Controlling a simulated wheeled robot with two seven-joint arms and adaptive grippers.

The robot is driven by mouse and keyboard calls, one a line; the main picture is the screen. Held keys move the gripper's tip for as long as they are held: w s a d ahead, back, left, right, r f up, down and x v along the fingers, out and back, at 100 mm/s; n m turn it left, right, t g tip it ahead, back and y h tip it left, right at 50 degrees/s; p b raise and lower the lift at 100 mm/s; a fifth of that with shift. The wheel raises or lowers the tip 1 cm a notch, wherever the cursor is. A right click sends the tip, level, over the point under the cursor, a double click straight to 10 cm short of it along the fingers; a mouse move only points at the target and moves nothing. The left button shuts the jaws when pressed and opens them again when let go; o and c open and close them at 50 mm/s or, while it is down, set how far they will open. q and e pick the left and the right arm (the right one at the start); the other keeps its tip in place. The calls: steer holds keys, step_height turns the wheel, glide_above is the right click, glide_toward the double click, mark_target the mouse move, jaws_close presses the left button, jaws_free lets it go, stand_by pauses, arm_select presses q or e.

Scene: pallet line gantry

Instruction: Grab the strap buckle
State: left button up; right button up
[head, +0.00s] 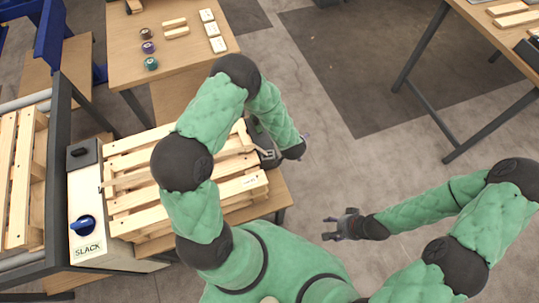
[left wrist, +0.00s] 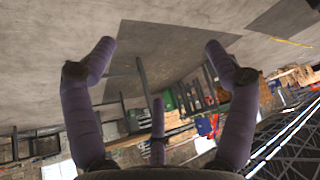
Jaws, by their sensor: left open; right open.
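A wooden pallet (head: 130,190) lies on a wooden stand left of centre in the head view. A dark object with a pale tan part (head: 268,157) sits at its right edge, partly covered by my left forearm; it may be the strap buckle, but I cannot tell. My right gripper (head: 328,228) is open and empty over bare floor.
A grey box labelled SLACK (head: 95,235) with a blue knob (head: 84,225) stands left of the pallet. A table (head: 115,70) behind holds coloured rolls and blocks. Another table (head: 490,35) is at the upper right. The floor (head: 390,155) between is clear.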

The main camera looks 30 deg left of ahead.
arm_select(q)
steer(key=w+d+m+h+b, duration=0.1)
steer(key=w+d+m+h, duration=0.15)
steer(key=m, duration=0.55)
steer(key=m+g+y+b, duration=0.1)
steer(key=m+g+b, duration=0.45)
steer(key=m, duration=1.75)
glide_above(268, 154)
step_height(268, 154, down, 3)
steer(key=shift+a+r+g, duration=0.1)
steer(key=shift+a+g, duration=0.05)
steer(key=shift+g, duration=0.3)
step_height(268, 154, down, 4)
steer(key=shift+s+f+b, duration=0.15)
steer(key=shift+f+b, duration=0.05)
steer(key=shift+b, duration=1)
steer(key=shift+f, duration=0.45)
steer(key=shift+r, duration=0.1)
